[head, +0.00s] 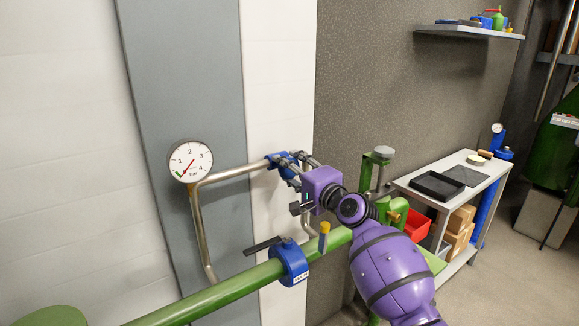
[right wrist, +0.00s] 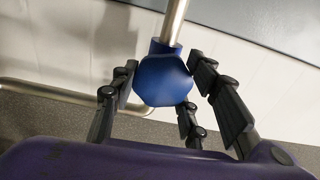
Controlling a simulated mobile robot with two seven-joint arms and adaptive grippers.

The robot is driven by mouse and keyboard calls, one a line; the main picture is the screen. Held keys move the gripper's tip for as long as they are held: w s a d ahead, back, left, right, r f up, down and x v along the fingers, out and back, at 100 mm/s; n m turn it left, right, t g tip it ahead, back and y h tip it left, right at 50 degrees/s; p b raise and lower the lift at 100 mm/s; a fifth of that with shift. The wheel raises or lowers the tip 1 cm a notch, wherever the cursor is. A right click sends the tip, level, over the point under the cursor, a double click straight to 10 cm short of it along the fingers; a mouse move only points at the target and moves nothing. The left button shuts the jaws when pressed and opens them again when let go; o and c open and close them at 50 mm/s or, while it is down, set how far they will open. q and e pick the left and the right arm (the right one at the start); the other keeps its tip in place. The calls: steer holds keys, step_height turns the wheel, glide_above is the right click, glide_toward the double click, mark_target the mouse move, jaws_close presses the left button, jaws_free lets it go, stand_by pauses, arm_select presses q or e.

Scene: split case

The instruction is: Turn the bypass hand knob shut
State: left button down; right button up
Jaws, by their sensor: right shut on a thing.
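The blue bypass hand knob (right wrist: 164,80) is faceted and sits at the end of a bare metal pipe in the right wrist view. In the head view the blue fitting (head: 286,171) on the thin bypass pipe (head: 232,172) is partly hidden by my fingers. My right gripper (head: 287,162) reaches it from the right, its dark fingers on both sides of the knob. It is shut on the knob. How far the knob is turned cannot be told. My left gripper is not in view.
A pressure gauge (head: 190,161) stands left of the bypass. Below runs a thick green pipe (head: 215,297) with a blue valve (head: 291,262) and black lever (head: 262,246). A yellow-capped stub (head: 324,228) rises beside my arm. A bench (head: 478,180) with a black tray (head: 438,186) stands right.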

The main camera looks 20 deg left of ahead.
steer(key=m+p, duration=0.1)
steer(key=m, duration=0.2)
steer(key=shift+s+r+m, duration=0.1)
steer(key=shift+m, duration=0.3)
steer(key=m+p, duration=0.2)
steer(key=m, duration=0.1)
steer(key=shift+m, duration=0.3)
steer(key=m+p, duration=0.1)
steer(key=m, duration=0.1)
steer(key=shift+s+a+m, duration=0.1)
steer(key=shift+m, duration=0.2)
steer(key=m+p, duration=0.1)
steer(key=m, duration=0.1)
steer(key=shift+m, duration=1.2)
arm_select(q)
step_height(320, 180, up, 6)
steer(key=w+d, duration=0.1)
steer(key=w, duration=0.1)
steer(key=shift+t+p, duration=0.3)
steer(key=shift+p, duration=0.05)
arm_select(e)
steer(key=shift+f+m, duration=0.25)
steer(key=shift+m, duration=0.25)
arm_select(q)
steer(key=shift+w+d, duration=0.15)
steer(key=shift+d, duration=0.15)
arm_select(e)
steer(key=shift+f, duration=0.1)
